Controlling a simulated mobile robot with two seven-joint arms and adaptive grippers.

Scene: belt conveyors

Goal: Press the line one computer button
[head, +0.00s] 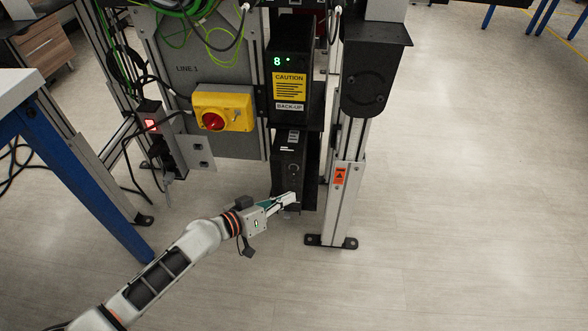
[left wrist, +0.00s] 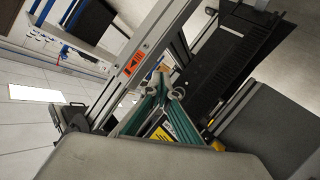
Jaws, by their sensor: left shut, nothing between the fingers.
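The line one computer appears to be the black box (head: 289,158) low on the frame beside the panel marked LINE 1, in the head view. A small round feature, perhaps its button, shows faintly on its front; I cannot tell for sure. My left gripper (head: 290,199) is shut and empty, at the lower front of this box and below the round feature. I cannot tell whether it touches the box. In the left wrist view its teal fingers (left wrist: 167,92) meet at the tips near dark equipment. My right gripper is not in view.
Above the computer is a black back-up unit (head: 290,85) with a yellow caution label and a green "8". A yellow box with a red rotary switch (head: 212,121) is to the left. A metal post (head: 344,190) stands close on the right. Open floor (head: 470,200) lies further right.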

